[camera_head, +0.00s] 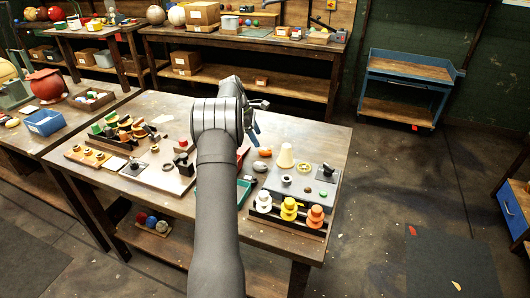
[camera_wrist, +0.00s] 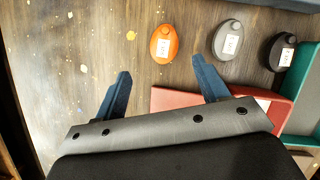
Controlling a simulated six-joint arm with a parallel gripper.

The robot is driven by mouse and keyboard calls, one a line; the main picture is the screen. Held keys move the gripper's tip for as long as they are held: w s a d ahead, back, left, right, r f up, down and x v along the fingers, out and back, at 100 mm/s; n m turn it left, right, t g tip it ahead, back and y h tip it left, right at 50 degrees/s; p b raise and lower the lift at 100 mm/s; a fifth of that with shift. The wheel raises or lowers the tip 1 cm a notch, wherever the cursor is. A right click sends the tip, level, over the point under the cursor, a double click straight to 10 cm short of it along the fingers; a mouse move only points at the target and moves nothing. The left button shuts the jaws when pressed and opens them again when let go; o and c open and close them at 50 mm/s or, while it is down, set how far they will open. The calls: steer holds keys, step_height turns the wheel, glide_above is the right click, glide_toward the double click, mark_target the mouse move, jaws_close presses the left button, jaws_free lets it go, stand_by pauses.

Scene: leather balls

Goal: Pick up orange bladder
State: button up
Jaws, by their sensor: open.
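The orange bladder (camera_wrist: 164,44) is a small oval piece with a white label, lying on the wooden table. In the head view my gripper (camera_head: 256,118) is over the table's far edge, partly hidden by my arm.
A grey bladder (camera_wrist: 227,40) and a black bladder (camera_wrist: 280,52) lie right of the orange one. A red tray (camera_wrist: 190,100) and a green tray (camera_wrist: 300,88) are close to my right finger. Bare table lies left of the orange bladder.

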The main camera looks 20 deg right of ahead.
mark_target(264, 149)
steer(key=shift+s+x, duration=0.2)
steer(key=shift+x, duration=1.3)
steer(key=shift+s+x, duration=0.25)
steer(key=shift+x, duration=1.3)
steer(key=shift+r, duration=0.1)
steer(key=shift+c, duration=0.5)
steer(key=c, duration=1)
